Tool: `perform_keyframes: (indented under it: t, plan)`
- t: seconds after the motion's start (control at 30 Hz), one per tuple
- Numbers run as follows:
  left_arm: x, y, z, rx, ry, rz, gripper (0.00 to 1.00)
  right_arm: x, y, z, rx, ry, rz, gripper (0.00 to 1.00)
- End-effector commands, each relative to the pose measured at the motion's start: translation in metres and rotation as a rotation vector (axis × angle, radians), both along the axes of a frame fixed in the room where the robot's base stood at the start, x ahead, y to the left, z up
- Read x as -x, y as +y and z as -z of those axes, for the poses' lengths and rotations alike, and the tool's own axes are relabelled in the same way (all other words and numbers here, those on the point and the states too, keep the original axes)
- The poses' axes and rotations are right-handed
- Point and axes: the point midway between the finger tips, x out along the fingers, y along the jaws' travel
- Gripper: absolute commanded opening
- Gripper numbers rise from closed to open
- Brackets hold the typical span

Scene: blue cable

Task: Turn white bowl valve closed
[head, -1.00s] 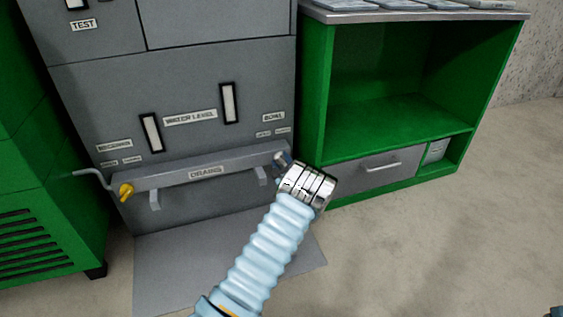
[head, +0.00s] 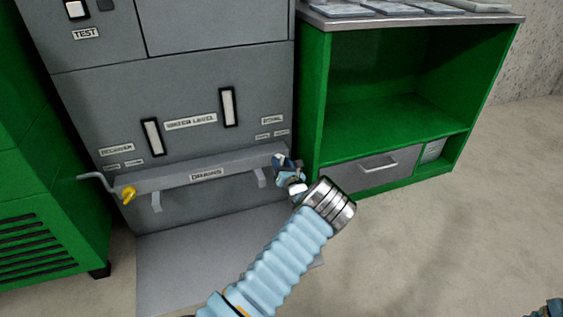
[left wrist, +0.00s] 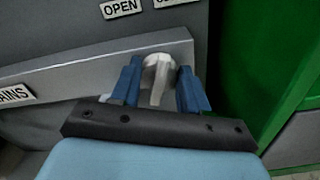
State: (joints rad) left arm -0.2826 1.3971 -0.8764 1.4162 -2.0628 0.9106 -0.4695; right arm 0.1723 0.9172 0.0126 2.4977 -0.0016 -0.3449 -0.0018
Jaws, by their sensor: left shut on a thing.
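The white bowl valve handle (left wrist: 158,75) is at the right end of the grey drains ledge (head: 185,178). In the left wrist view it stands between the two blue fingers of my left gripper (left wrist: 156,88). The left gripper (head: 286,166) is shut on the handle, and its wrist reaches in from the lower right of it. In the head view the fingers and wrist mostly hide the handle. The OPEN label (left wrist: 122,8) is above the handle; the label beside it is cut off. My right gripper is not in view.
A yellow valve (head: 128,193) with a bent pipe is at the ledge's left end. A green cabinet (head: 311,110) stands close on the right of the valve, and another green unit (head: 40,190) on the left. The concrete floor (head: 440,240) in front is clear.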

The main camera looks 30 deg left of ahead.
Motion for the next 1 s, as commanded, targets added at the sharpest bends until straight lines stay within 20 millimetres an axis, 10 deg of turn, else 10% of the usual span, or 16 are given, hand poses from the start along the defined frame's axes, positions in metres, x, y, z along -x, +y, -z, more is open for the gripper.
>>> perform_keyframes:
  t: [1.0]
  plan:
    - [-0.0015, -0.0019, 0.0030, -0.284, 0.336, 0.000, 0.14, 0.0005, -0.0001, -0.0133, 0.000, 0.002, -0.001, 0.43]
